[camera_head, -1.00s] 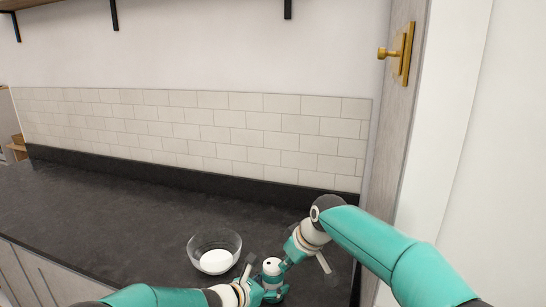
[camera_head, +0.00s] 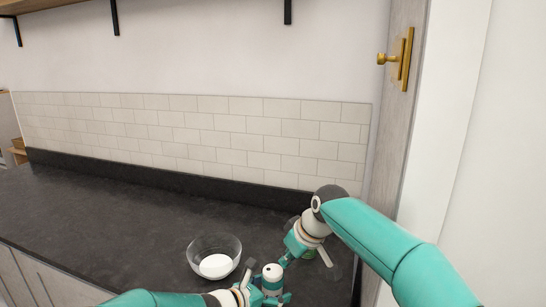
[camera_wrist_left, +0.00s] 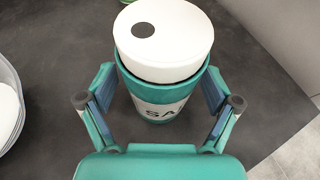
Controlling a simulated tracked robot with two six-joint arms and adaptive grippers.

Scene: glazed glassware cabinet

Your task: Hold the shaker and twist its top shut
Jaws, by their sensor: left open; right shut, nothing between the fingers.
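The shaker (camera_head: 271,277) has a white top and a teal body. It stands upright on the dark counter near the front. In the left wrist view the shaker (camera_wrist_left: 163,75) has a dark round hole in its top and a pale band with partly hidden lettering, "SA". My left gripper (camera_head: 264,290) is open, with its fingers (camera_wrist_left: 160,115) on either side of the shaker and visible gaps beside the body. My right gripper (camera_head: 284,262) is shut and empty, just right of and behind the shaker's top. I cannot tell whether it touches the top.
A glass bowl (camera_head: 233,245) with white contents stands left of the shaker. A tiled wall (camera_head: 200,125) closes the back, and a wooden panel with a brass handle (camera_head: 403,58) the right. The counter's left is clear.

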